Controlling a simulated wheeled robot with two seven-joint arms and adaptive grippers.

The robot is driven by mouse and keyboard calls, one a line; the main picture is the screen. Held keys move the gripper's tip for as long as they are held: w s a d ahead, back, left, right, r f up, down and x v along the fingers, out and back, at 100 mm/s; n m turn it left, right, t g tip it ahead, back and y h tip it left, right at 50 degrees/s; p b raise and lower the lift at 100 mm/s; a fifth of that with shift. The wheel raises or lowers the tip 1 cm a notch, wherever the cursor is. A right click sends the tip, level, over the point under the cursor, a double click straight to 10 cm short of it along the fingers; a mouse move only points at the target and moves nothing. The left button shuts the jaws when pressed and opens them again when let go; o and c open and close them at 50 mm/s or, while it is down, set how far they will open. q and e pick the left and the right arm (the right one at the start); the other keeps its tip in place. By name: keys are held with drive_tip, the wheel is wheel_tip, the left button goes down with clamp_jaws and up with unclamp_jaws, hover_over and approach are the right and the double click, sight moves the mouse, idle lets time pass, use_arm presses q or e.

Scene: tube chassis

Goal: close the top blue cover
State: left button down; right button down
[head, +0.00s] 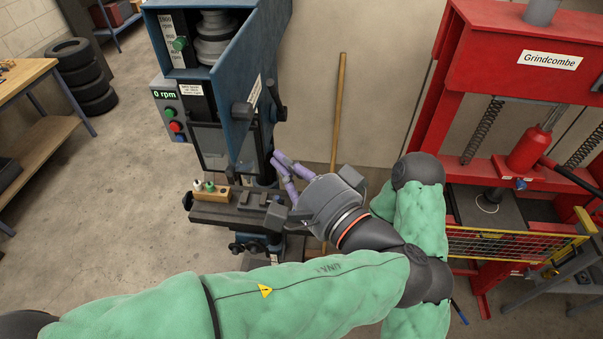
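The blue cover (246,88) is on the top housing of the blue drill press. It stands swung open toward me, and the grey stepped pulleys (214,38) show inside. My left gripper (275,158) is right of the press, below and right of the cover's lower edge.
The drill table (228,214) holds a wooden block with small pieces and a vice. A green and red button box (171,112) reads 0 rpm. A wooden pole (338,110) leans on the wall.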

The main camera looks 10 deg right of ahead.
sight(238, 139)
use_arm(q)
drive_tip(key=w+a, duration=0.2)
drive_tip(key=a, duration=0.1)
drive_tip(key=w+a+p, duration=0.1)
drive_tip(key=a, duration=0.1)
drive_tip(key=shift+w, duration=0.35)
